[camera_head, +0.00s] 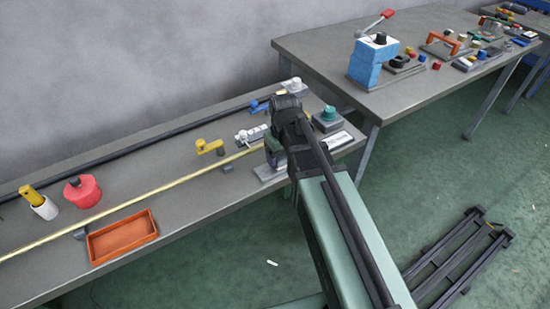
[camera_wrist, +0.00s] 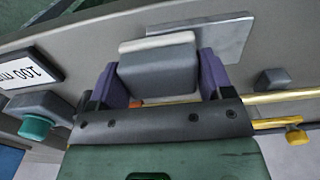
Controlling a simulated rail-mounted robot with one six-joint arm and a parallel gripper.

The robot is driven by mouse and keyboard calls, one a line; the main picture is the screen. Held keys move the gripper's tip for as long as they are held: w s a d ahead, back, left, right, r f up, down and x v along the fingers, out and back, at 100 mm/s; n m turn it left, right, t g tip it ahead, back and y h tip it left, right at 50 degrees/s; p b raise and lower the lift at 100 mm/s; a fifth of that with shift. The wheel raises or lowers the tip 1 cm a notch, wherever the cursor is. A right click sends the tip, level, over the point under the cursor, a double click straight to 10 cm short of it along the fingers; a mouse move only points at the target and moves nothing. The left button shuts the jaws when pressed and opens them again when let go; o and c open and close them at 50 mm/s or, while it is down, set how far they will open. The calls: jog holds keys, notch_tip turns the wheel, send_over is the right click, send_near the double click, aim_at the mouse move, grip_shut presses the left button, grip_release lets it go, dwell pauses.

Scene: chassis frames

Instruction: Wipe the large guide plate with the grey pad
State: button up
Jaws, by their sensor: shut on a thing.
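My gripper (camera_wrist: 160,78) is shut on the grey pad (camera_wrist: 158,72), with one purple finger on each side of it. The pad is a dark grey block with a pale layer along its far edge. A flat, light grey metal guide plate (camera_wrist: 222,32) lies on the bench just beyond the pad in the wrist view. The pad overlaps part of the plate in the picture; I cannot tell whether they touch. In the head view the plate (camera_head: 268,174) shows at the bench's front edge beneath my gripper, partly hidden by my arm. The pad is hidden there.
A block with a teal knob (camera_wrist: 34,126) and a "100 mm" label (camera_wrist: 30,73) stand left in the wrist view. A yellow rod (camera_head: 140,192) runs along the bench. A small dark block (camera_wrist: 275,80) sits near the plate. An orange tray (camera_head: 122,238) is further left.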

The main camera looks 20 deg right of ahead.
notch_tip(320, 180, up, 6)
jog(key=p, duration=0.6)
notch_tip(320, 180, up, 3)
jog(key=p, duration=0.3)
jog(key=shift+r, duration=0.2)
jog(key=shift+f, duration=0.15)
